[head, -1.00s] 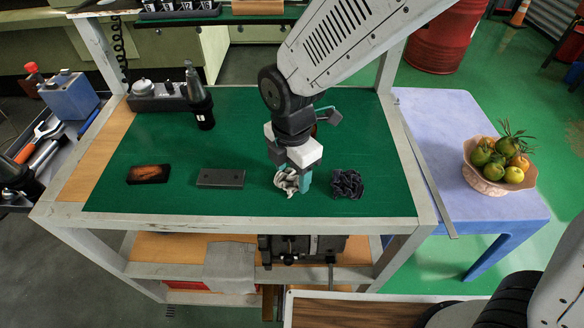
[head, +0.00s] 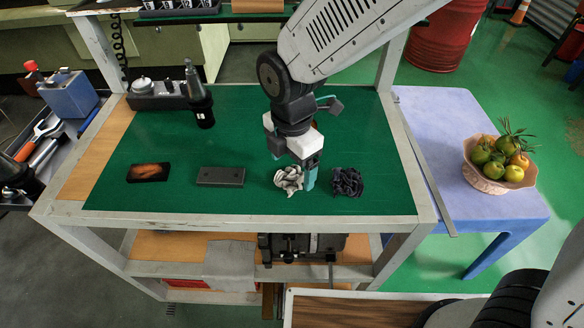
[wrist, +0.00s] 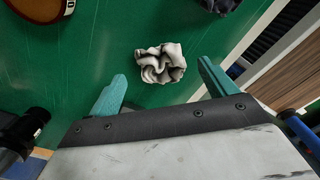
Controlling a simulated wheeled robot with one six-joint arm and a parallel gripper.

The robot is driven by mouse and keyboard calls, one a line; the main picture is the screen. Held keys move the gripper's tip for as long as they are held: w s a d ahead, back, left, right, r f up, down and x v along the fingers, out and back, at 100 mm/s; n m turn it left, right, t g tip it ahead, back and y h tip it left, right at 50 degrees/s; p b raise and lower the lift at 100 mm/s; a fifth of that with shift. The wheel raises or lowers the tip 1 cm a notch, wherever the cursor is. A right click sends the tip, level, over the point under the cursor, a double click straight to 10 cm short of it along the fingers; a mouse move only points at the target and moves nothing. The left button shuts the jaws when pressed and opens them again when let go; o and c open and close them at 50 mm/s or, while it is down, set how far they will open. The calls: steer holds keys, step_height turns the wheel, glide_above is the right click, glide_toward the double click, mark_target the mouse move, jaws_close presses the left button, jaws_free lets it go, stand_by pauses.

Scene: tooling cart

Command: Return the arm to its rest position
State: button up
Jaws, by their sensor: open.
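My gripper (head: 296,170) is above the green mat of the cart top (head: 150,202), near its front edge. Its teal fingers stand apart with nothing between them in the wrist view (wrist: 160,88). A crumpled light grey cloth (head: 289,180) lies on the mat just left of the fingers in the head view. In the wrist view the cloth (wrist: 160,63) lies beyond the fingertips, apart from them. My arm reaches in from the upper right and hides part of the mat's back area.
A dark crumpled cloth (head: 347,182), a dark grey block (head: 220,177) and a dark tray with an orange-brown face (head: 148,172) lie on the mat. A blue table (head: 430,130) with a fruit bowl (head: 495,185) is at right.

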step_height(320, 180, up, 6)
steer(key=shift+f, duration=0.2)
steer(key=shift+d+m, duration=0.1)
steer(key=shift+m, duration=0.4)
steer(key=m, duration=0.1)
steer(key=s+d+m, duration=0.1)
steer(key=s+m, duration=0.1)
steer(key=shift+d+f+g+h, duration=0.25)
steer(key=shift+d+g+h, duration=0.05)
steer(key=shift+d+g, duration=0.1)
steer(key=s+d+r+m, duration=0.3)
steer(key=d+m, duration=0.4)
steer(key=d, duration=0.2)
steer(key=s+d+r+m+t, duration=0.1)
steer(key=s+d+r+m, duration=0.3)
steer(key=d+m, duration=0.4)
steer(key=s+d+r+m+t, duration=0.1)
steer(key=s+d+r+m, duration=0.3)
steer(key=d+m, duration=0.3)
steer(key=d, duration=0.3)
steer(key=shift+d+m, duration=0.25)
steer(key=shift+m, duration=0.05)
